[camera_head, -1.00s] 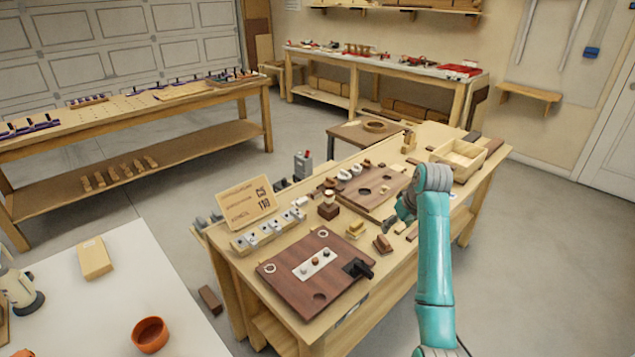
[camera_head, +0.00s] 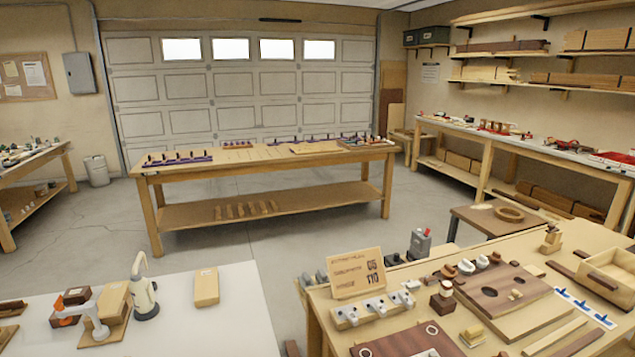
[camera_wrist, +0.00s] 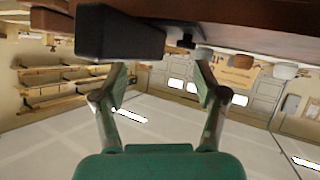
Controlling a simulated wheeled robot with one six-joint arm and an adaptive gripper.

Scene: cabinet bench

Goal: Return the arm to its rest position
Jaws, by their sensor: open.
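My gripper (camera_wrist: 161,78) shows in the wrist view, its two fingers apart with nothing between them. The wrist picture is upside down, with the garage door and shelves beyond the fingers. A black block-shaped part (camera_wrist: 118,35) and a reddish-brown surface (camera_wrist: 240,20) lie close along the top of that view, beside the fingers; I cannot tell whether they touch. My arm is out of the head view, so its full pose is hidden.
In the head view, the cabinet bench (camera_head: 520,245) at lower right carries brown boards, a sign (camera_head: 356,273) and an open wooden box (camera_head: 612,270). A white table (camera_head: 235,325) stands at lower left. A long workbench (camera_head: 260,160) stands behind, with open floor between.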

